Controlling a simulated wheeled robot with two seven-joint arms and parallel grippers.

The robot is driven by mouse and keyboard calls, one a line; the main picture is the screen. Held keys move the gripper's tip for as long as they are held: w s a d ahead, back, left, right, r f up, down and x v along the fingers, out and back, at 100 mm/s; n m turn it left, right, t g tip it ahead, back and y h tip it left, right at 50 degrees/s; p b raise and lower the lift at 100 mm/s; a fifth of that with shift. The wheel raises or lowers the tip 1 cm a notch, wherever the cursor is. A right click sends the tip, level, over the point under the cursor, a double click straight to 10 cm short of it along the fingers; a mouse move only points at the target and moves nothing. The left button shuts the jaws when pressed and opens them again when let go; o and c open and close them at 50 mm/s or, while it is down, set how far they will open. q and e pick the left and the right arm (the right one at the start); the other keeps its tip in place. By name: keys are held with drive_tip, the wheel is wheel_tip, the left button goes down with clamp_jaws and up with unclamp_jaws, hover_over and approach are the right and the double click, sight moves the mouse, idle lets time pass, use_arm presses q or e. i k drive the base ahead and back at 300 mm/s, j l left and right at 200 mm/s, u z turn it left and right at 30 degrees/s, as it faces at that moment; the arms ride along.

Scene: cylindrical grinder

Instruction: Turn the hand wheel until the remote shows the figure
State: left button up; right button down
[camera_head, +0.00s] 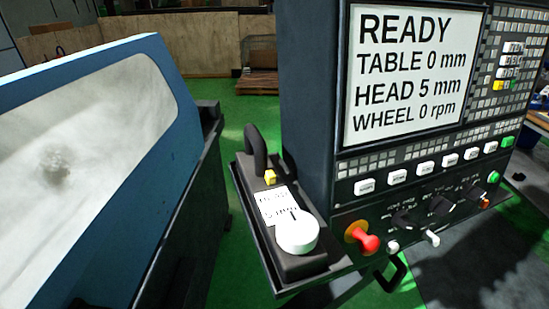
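The remote (283,262) is a dark box on a small shelf left of the control panel. The white round hand wheel (297,233) sits at its near end, with a dark mark at its upper edge. A small white label or display (275,206) lies behind the wheel; its text is too small and partly covered to read surely. A yellow button (270,177) and a black handle or cable loop (256,150) are at the far end. Neither of my grippers is in view.
The control panel's screen (410,75) reads READY, TABLE 0 mm, HEAD 5 mm, WHEEL 0 rpm. A red knob (366,240) protrudes right of the remote. A blue machine door with a window (150,60) fills the left. Green floor (240,110) shows between.

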sight(297, 231)
drive_tip(key=l+u, duration=1)
drive_tip(key=i+l, duration=0.05)
drive_tip(key=l, duration=0.05)
